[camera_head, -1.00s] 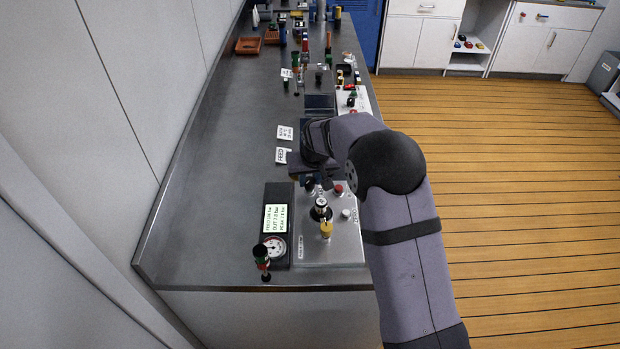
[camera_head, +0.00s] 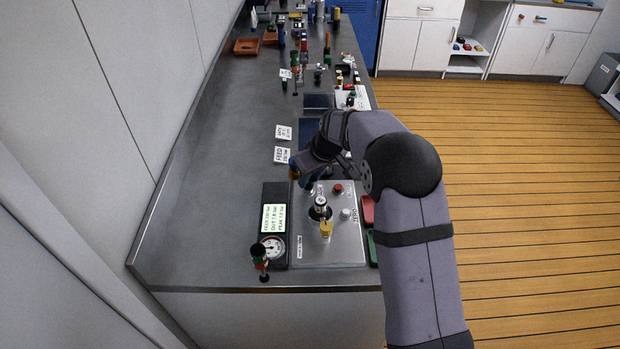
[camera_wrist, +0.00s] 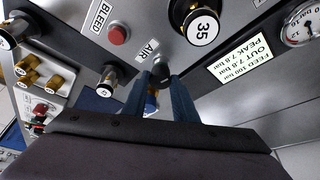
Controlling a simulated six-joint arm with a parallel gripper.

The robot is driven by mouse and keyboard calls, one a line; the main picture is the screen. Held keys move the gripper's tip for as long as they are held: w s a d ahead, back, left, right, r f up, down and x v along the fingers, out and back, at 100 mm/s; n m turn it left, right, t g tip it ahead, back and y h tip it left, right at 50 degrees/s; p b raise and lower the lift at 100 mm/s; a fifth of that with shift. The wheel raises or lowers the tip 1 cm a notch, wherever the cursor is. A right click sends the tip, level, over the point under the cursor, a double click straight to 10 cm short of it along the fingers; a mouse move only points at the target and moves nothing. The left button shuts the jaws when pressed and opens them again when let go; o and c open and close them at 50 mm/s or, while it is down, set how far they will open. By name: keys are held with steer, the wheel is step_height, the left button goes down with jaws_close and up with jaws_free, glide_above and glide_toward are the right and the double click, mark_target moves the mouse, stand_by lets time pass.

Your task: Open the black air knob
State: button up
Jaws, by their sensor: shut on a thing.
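The black air knob (camera_wrist: 160,70) stands on the grey panel beside the "AIR" label in the wrist view. My gripper (camera_wrist: 161,86) has its two blue fingers on either side of the knob, shut on it. The fingers hide part of the knob, and a blue thing shows between them. In the head view my gripper (camera_head: 303,176) is tilted over the far left corner of the panel (camera_head: 342,240), and the knob cannot be made out there.
A lit display (camera_wrist: 240,60) and a round gauge (camera_wrist: 301,23) are at the right. A yellow-topped fitting (camera_head: 326,229) stands on the panel.

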steer(key=o, duration=1)
steer(key=shift+o, duration=0.2)
steer(key=shift+r, duration=0.15)
steer(key=b+v, duration=0.2)
steer(key=v, duration=0.5)
steer(key=shift+s, duration=0.1)
